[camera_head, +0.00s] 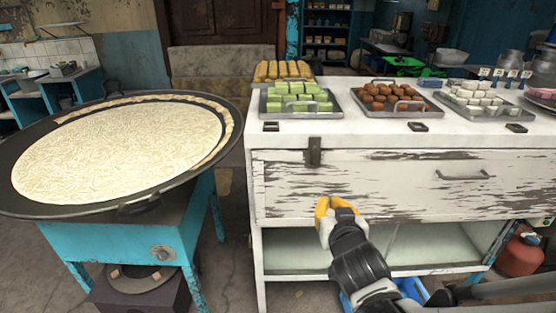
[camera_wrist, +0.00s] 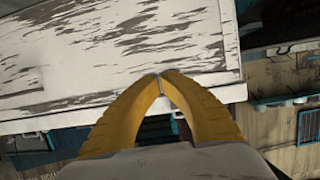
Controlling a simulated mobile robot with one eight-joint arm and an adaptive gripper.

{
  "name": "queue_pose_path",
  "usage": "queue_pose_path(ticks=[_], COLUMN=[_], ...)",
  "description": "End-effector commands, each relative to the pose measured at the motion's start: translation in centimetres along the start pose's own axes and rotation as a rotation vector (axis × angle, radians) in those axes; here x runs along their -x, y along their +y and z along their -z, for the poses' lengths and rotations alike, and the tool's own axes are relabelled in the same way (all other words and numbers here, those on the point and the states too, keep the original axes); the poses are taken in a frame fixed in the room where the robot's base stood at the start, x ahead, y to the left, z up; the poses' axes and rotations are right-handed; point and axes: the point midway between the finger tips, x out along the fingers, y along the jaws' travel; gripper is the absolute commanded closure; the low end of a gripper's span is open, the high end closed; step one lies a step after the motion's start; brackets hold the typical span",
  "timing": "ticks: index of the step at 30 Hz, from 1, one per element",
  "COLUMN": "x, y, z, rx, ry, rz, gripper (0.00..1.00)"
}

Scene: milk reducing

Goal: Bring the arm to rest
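My gripper (camera_head: 324,207) is yellow-fingered and is in front of the white cabinet's worn front panel in the head view. In the wrist view my gripper (camera_wrist: 161,77) has its two yellow fingers meeting at the tips, with nothing visible between them. The dark arm reaches up from the lower right of the head view. The worn white panel fills the upper left of the wrist view. I cannot tell whether the fingertips touch it.
A wide pan (camera_head: 113,200) of pale milk stands on a blue stove (camera_head: 146,240) at left. Trays of green (camera_head: 299,115), brown (camera_head: 392,112) and white sweets (camera_head: 487,113) sit on the white counter (camera_head: 345,131). A red canister (camera_head: 519,257) stands at lower right.

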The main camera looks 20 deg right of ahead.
Motion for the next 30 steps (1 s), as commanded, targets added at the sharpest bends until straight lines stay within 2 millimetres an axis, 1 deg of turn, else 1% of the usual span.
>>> queue_pose_path(ticks=[5,8,10,11,14,18,22,24,26,30], x=[0.1,0.5,1.2,1.6,4.0,8.2,11.7,12.8,13.4,13.5], y=[0.0,-0.1,-0.3,-0.4,-1.2,-2.6,-3.7,-4.0,-4.2,-4.2], z=[0.0,-0.3,-0.8,-1.1,-2.2,-3.7,-4.6,-4.8,-5.0,-5.0], rx=[0.000,0.007,0.020,0.027,0.055,0.101,0.135,0.146,0.151,0.152], ry=[-0.008,-0.058,-0.127,-0.163,-0.299,-0.473,-0.580,-0.612,-0.626,-0.628], rz=[0.000,-0.003,-0.002,0.002,0.030,0.103,0.170,0.193,0.205,0.206], gripper=[1.00,1.00,1.00,1.00,1.00,1.00,1.00,1.00,1.00,1.00])
